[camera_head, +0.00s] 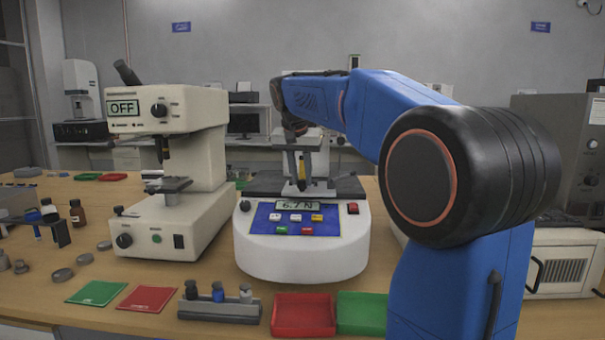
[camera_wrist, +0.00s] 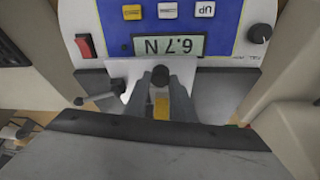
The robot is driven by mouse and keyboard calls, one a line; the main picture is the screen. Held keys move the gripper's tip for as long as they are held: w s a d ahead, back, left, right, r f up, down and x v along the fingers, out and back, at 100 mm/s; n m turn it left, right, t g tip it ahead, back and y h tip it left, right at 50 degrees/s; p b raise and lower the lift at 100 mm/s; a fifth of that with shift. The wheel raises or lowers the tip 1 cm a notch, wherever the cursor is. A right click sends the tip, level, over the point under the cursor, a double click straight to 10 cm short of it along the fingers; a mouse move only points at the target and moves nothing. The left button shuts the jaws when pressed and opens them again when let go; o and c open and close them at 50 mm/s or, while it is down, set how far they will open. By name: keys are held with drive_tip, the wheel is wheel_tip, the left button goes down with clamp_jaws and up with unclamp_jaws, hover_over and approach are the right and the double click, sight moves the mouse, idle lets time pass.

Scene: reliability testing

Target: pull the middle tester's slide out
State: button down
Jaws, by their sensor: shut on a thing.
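The middle tester (camera_head: 300,256) is a white rounded machine with a blue panel, and its display (camera_head: 297,206) reads 6.7 N. The display is upside down in the wrist view (camera_wrist: 170,45). My gripper (camera_head: 301,181) reaches down over the tester just behind the panel. In the wrist view my gripper (camera_wrist: 161,80) has its two grey fingers shut on a small dark slide handle (camera_wrist: 160,74) in front of a pale plate (camera_wrist: 120,70). A yellow part (camera_wrist: 161,108) shows between the fingers. Most of the slide is hidden beneath the gripper.
A cream tester (camera_head: 180,215) with an OFF display stands close on the left. A red tray (camera_head: 303,315), a green tray (camera_head: 361,313) and a small rack (camera_head: 219,308) lie in front. A grey instrument (camera_head: 560,140) stands at the right. My blue arm covers the right side.

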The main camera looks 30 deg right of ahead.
drive_tip(key=shift+s+a, duration=0.65)
drive_tip(key=shift+s, duration=0.25)
drive_tip(key=c, duration=1.5)
unclamp_jaws()
drive_tip(key=v, duration=1.7)
drive_tip(key=shift+r, duration=0.2)
